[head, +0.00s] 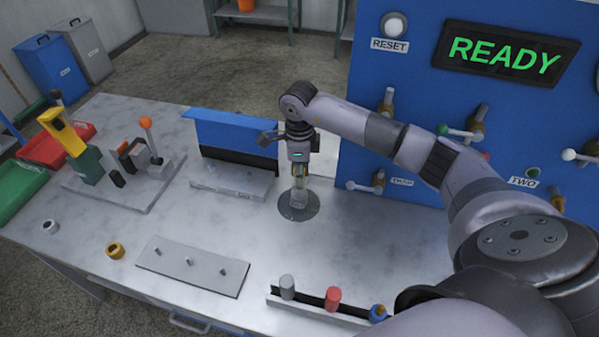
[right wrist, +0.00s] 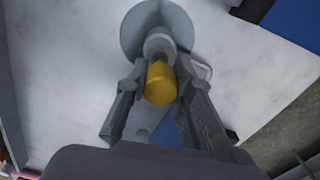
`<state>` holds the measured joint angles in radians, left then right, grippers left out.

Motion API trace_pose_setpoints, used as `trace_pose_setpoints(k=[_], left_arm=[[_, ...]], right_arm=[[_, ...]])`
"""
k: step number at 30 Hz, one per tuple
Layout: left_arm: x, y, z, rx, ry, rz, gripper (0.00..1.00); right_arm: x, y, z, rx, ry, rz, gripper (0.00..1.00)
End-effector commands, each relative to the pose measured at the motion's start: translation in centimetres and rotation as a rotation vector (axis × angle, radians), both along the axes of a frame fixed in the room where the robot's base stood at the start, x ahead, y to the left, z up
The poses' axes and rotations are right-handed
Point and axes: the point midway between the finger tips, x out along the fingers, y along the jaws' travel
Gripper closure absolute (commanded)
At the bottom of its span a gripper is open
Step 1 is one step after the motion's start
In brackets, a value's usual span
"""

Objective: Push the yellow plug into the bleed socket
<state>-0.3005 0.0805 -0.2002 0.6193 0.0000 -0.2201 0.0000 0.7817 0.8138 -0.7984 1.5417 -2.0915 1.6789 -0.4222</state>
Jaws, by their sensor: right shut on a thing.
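My right gripper (head: 299,170) points down over the middle of the bench. In the right wrist view, the yellow plug (right wrist: 160,85) sits between the fingers of this gripper (right wrist: 160,105), which is shut on it. Just beyond the plug is a pale cylinder (right wrist: 158,45) on a round grey base (right wrist: 135,22). The round base (head: 298,207) also shows in the head view, directly below the gripper. I cannot read a bleed label on it, nor tell whether plug and cylinder touch. My left gripper is not in view.
A rack (head: 315,308) with grey, red and blue plugs stands at the front. A plate with pegs (head: 192,268) lies left of it. A blue-topped stand (head: 233,140) is close left of the gripper. The blue panel (head: 400,85) with valves rises behind, its display reading READY.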

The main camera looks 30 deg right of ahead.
Motion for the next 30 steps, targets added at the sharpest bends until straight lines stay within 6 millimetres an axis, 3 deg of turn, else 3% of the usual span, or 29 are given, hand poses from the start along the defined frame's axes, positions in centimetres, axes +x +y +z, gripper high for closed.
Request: trace_pose_setpoints(k=[30], left_arm=[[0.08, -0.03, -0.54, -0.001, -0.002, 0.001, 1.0]], right_arm=[[-0.01, 0.01, -0.06, -0.001, -0.001, -0.004, 0.99]])
